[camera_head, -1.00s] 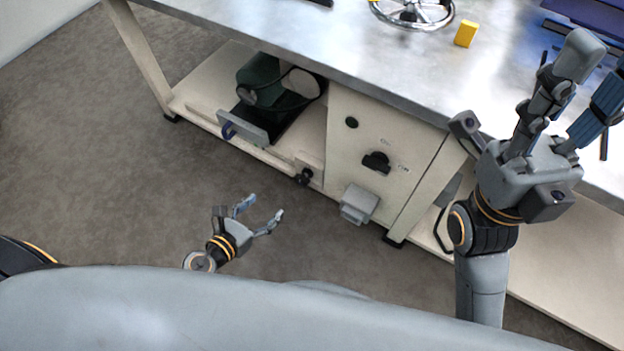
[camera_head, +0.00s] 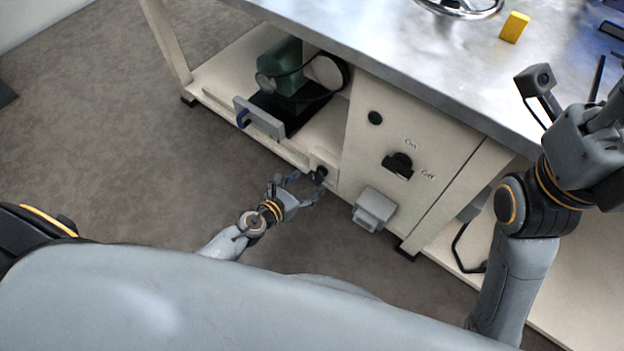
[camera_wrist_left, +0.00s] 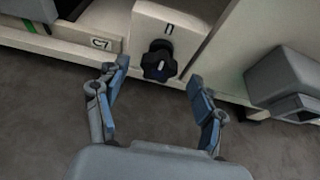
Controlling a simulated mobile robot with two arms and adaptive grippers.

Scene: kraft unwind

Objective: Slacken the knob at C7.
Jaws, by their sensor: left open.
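The C7 knob (camera_wrist_left: 158,63) is a black lobed knob on a pale block on the low rail of the bench. The C7 label (camera_wrist_left: 101,43) is left of it in the left wrist view. A short dark mark is on the block above the knob. The knob also shows in the head view (camera_head: 319,174). My left gripper (camera_head: 305,186) is open in front of the knob, its fingertips on either side, with no clear contact visible. My right gripper (camera_head: 592,140) is at the right edge above the bench, its fingers partly cut off.
A cabinet front right of the knob carries a black On/Off switch (camera_head: 398,166) and a grey box (camera_head: 374,208) that juts out low. A green motor (camera_head: 283,69) sits on the shelf. A yellow block (camera_head: 514,27) is on the metal benchtop. The floor in front is clear.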

